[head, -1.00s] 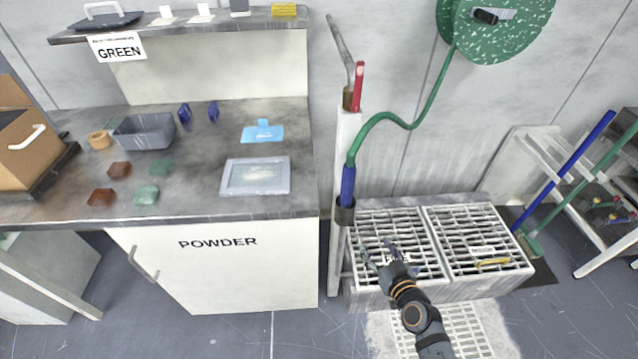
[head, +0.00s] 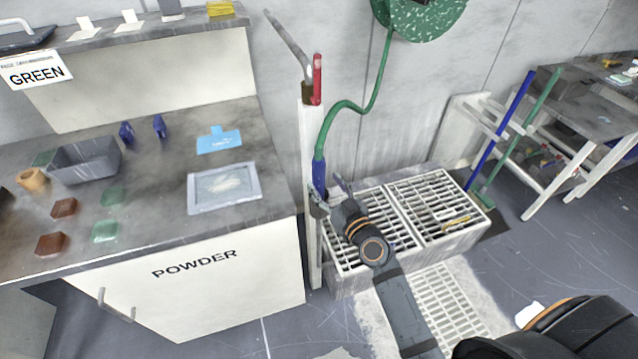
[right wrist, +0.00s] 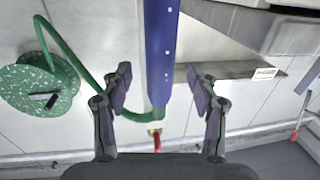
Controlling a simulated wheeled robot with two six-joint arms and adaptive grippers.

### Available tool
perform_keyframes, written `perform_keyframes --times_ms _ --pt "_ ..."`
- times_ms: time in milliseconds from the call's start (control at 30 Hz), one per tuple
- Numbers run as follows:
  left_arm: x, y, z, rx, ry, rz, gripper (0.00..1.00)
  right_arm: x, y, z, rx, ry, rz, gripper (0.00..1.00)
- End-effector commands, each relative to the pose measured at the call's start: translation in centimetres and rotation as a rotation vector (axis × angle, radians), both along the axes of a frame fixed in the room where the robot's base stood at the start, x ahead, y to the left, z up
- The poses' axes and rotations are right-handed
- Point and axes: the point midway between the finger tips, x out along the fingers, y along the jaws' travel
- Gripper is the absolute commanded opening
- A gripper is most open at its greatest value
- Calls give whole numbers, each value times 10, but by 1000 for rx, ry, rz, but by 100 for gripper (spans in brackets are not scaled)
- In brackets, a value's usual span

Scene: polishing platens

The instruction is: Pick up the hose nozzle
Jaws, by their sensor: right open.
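The hose nozzle (head: 319,172) is a blue tube at the end of a green hose (head: 345,105). It stands upright in a holder on a white post (head: 307,150), left of the grated basin. My right gripper (head: 328,195) is open beside the nozzle's lower part in the head view. In the right wrist view the blue nozzle (right wrist: 161,50) lies between the two spread fingers of the right gripper (right wrist: 160,90), with a gap visible on both sides. The holder is partly hidden by the gripper in the head view. My left gripper is not in view.
A green speckled hose reel (head: 420,18) hangs on the wall. The POWDER counter (head: 235,280) stands left of the post. The grated basin (head: 430,200) lies right of it. Blue and green poles (head: 500,130) lean by a rack further right.

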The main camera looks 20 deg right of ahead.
Motion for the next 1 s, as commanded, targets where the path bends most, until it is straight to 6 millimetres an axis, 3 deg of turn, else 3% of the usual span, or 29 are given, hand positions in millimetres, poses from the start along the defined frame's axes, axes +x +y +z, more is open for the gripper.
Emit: perform_keyframes --times_ms 200,467,900,1000 --pt "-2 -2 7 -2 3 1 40 35 6 -3 1 -2 -1 60" --pt "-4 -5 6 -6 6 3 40 39 8 -5 0 -1 -1 60" --pt "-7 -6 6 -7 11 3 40 39 7 -5 0 -1 0 3" --pt "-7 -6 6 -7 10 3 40 39 7 -4 0 -2 -1 0"
